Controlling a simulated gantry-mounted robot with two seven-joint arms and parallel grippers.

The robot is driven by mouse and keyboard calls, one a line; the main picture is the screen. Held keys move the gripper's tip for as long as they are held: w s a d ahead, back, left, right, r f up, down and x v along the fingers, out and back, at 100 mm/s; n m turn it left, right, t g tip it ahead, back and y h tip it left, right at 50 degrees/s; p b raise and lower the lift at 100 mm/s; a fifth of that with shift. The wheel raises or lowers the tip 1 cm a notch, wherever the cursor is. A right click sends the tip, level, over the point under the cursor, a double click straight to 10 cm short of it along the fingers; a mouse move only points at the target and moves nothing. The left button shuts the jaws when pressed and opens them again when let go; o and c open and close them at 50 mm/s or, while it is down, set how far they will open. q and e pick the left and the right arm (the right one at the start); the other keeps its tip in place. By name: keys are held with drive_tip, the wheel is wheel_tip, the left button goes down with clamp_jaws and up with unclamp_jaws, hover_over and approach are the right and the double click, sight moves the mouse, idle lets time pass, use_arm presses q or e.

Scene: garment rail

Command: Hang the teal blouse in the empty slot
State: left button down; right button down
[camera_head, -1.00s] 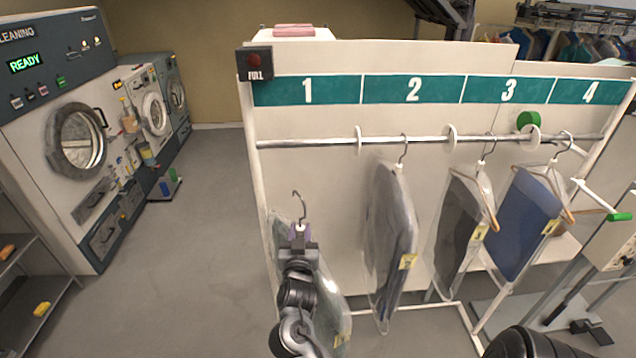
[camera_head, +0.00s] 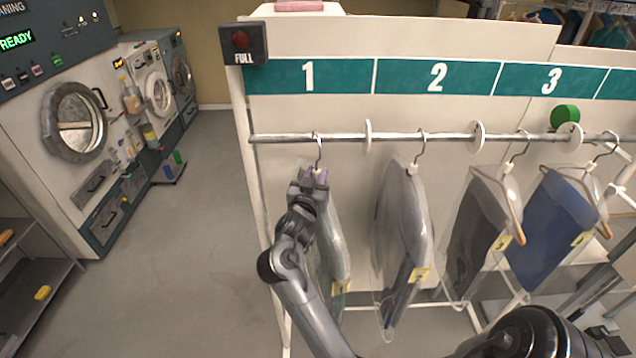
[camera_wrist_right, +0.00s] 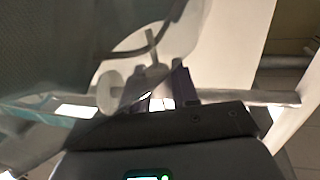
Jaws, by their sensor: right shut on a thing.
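The teal blouse (camera_head: 332,262) hangs in a clear bag with a yellow tag, under slot 1 of the rail (camera_head: 275,137). My right gripper (camera_head: 312,178) is shut on the neck of its hanger, just below the hook (camera_head: 318,150). The hook's top is level with the rail in the head view; I cannot tell whether it rests on it. The gripper and arm hide part of the blouse. In the right wrist view the bagged garment (camera_wrist_right: 50,50) fills the left side, close and blurred. My left gripper is not in view.
A white ring divider (camera_head: 368,138) separates slot 1 from a bagged grey garment (camera_head: 402,225) under slot 2. A dark garment (camera_head: 475,230) and a blue one (camera_head: 550,220) hang further right. A white post (camera_head: 250,180) and the FULL box (camera_head: 243,43) bound slot 1 on the left.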

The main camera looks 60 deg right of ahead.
drive_tip(key=shift+w+d+b, duration=1.7)
drive_tip(key=shift+w+d, duration=0.45)
drive_tip(key=shift+d, duration=0.05)
drive_tip(key=shift+w+d+f, duration=0.15)
drive_tip(key=shift+f, duration=0.05)
drive_tip(key=shift+f+b, duration=0.3)
drive_tip(key=shift+f, duration=0.6)
drive_tip(key=shift+b, duration=0.3)
drive_tip(key=c, duration=0.8)
unclamp_jaws()
drive_tip(key=shift+f, duration=0.1)
